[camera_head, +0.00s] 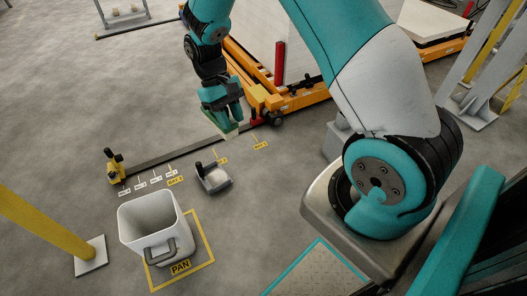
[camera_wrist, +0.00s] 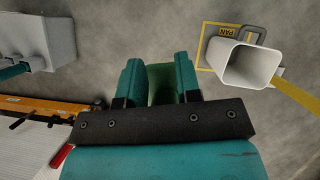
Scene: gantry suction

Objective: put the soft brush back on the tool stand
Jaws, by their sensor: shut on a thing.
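My gripper (camera_head: 224,110) hangs above the floor near the orange pallet truck in the head view. It is shut on the soft brush, a green block (camera_head: 226,129) with a pale lower edge that points down. In the wrist view the dark green brush (camera_wrist: 161,86) sits between the two teal fingers of my gripper (camera_wrist: 159,72); its lower part is hard to make out. I cannot pick out the tool stand with certainty in either view.
A white bin (camera_head: 152,226) with a grey handle stands by the yellow PAN floor marking (camera_head: 181,267). A small grey tray-like thing (camera_head: 214,179) with a black knob lies behind it. A dark rail (camera_head: 180,152) crosses the floor. A yellow post (camera_head: 45,222) stands left.

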